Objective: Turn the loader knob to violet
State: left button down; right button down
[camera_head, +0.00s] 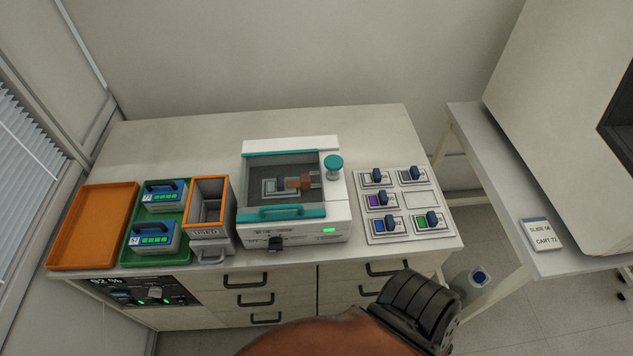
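A dark control panel (118,292) is set in the cabinet front at the lower left, with a pale knob (155,291), a small screen and green lights. A round teal knob (334,162) stands on the right of the white and teal machine (293,230) on the counter. I cannot tell which of these is the loader knob, and I see no readable violet setting on either. A brown and black part of my arm crosses the bottom of the view. No fingertips of either gripper show.
Left of the machine are an orange tray (83,263), a green tray (126,257) with two blue cartridges and a bin marked USED (226,233). Right of it is a pale rack (429,199) with several blue-handled cartridges. A side table (492,171) stands at the right.

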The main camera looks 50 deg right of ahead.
aim_at(275, 244)
jog(key=z, duration=1.45)
